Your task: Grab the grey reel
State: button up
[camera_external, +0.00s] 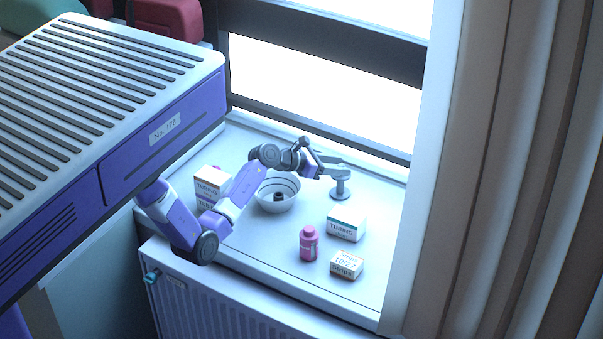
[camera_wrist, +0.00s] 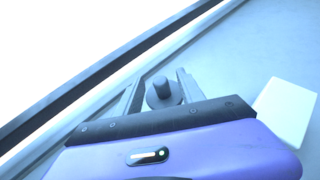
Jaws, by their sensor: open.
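The grey reel (camera_external: 340,188) stands upright on the white sill near the window, to the right of the bowl. My gripper (camera_external: 346,168) is open and sits at the reel's upper part, coming from the left. In the wrist view the reel (camera_wrist: 163,93) shows between the two fingers of my gripper (camera_wrist: 160,88), with a gap on either side. The reel's lower part is partly hidden in that view. I cannot tell whether a finger touches it.
A white bowl (camera_external: 278,203) with a dark item inside stands below my forearm. A tubing box (camera_external: 346,224), a pink bottle (camera_external: 309,244) and a smaller box (camera_external: 346,265) stand nearer the front. Stacked boxes (camera_external: 208,187) are at left. The window frame (camera_external: 330,134) runs behind the reel.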

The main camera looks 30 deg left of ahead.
jog(key=shift+x, duration=2.2)
jog(key=shift+f, duration=0.15)
grip_shut()
